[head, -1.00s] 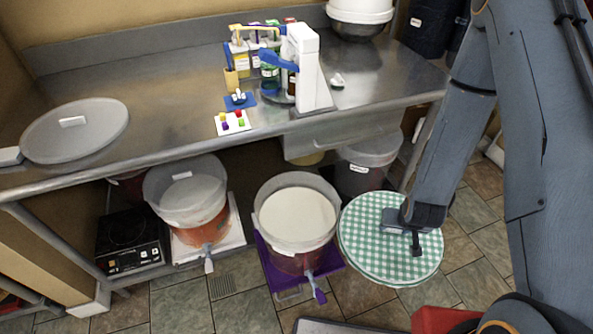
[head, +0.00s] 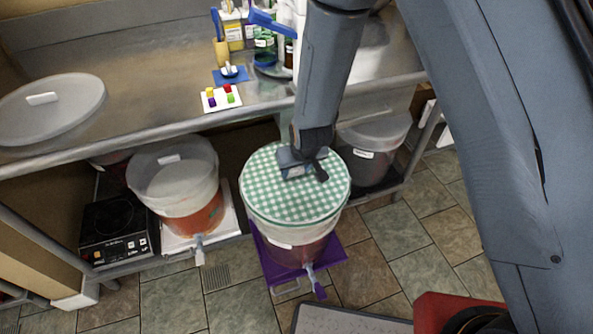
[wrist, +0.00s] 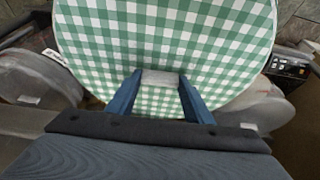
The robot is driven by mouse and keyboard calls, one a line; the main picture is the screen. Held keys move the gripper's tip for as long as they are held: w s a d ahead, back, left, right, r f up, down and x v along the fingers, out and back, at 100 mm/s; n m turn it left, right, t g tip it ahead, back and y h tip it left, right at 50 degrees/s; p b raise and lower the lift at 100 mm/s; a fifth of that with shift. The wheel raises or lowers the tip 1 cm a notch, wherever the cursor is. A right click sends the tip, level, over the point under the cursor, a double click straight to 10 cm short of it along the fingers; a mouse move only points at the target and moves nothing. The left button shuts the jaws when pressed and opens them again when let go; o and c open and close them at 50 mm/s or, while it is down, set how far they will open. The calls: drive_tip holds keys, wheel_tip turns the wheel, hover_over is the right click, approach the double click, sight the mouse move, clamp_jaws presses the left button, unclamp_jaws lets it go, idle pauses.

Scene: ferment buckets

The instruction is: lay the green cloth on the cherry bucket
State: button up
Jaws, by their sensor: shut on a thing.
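The green and white checked cloth (head: 275,200) is round and roughly level, over the mouth of the bucket (head: 305,250) on the purple mat. It also fills the upper wrist view (wrist: 165,35). That bucket has reddish contents low down and a tap in front; its label is too small to read. The cloth covers its opening; I cannot tell whether it rests on the rim or hovers just above.
A lidded bucket with orange contents (head: 195,218) stands left on a white mat (head: 228,232). A grey bin (head: 367,165) stands to the right. A black hot plate (head: 112,225) is at far left. The steel counter (head: 150,115) overhangs behind, with a loose round lid (head: 60,115).

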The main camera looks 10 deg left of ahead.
sight(296, 177)
drive_tip(key=shift+f+b, duration=1.5)
drive_tip(key=shift+f, duration=0.4)
drive_tip(key=shift+f+b, duration=0.35)
drive_tip(key=shift+f, duration=0.45)
drive_tip(key=shift+s+f, duration=0.1)
drive_tip(key=shift+f, duration=0.7)
idle(2.1)
drive_tip(key=o, duration=1.7)
drive_tip(key=shift+r+p, duration=2.7)
drive_tip(key=shift+r, duration=0.8)
